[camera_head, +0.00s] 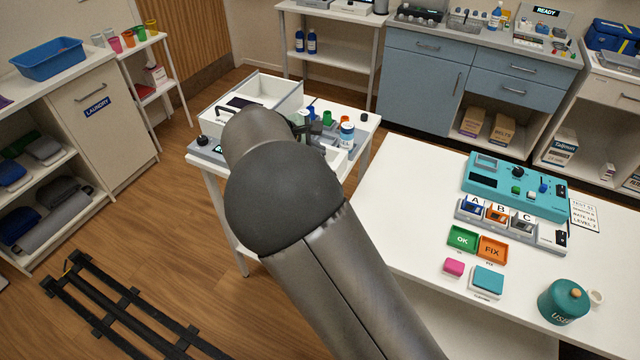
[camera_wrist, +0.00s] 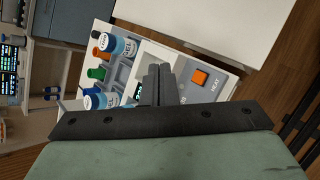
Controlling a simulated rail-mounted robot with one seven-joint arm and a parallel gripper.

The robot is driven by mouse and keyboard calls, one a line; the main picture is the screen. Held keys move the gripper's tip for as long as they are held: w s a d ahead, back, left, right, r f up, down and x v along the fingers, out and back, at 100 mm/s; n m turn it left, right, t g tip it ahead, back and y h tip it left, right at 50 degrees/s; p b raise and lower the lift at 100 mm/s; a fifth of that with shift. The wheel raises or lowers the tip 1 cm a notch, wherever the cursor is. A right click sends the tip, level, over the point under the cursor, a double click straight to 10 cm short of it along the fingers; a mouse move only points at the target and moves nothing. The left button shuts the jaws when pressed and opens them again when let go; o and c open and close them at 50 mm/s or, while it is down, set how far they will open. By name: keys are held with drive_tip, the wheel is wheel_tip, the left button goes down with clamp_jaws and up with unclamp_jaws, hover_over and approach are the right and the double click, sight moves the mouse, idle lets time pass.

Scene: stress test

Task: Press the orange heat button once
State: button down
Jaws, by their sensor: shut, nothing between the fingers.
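A small lit display on the panel is partly hidden behind the fingers. In the camera_head view my arm covers the button and most of the gripper.
Blue-and-white bottles (camera_wrist: 123,46) and a green-capped item (camera_wrist: 95,73) stand in a rack left of the fingers. A white open bin (camera_head: 280,95) stands on the same small table. A white table (camera_head: 400,200) with a teal device (camera_head: 500,185) is at the right.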

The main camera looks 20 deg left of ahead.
drive_tip(key=shift+f+b, duration=2.8)
drive_tip(key=shift+f, duration=1.65)
drive_tip(key=shift+f, duration=0.4)
drive_tip(key=shift+f+b, duration=0.45)
drive_tip(key=shift+b, duration=0.05)
drive_tip(key=shift+r, duration=0.1)
drive_tip(key=shift+r+p, duration=0.55)
drive_tip(key=shift+r, duration=0.25)
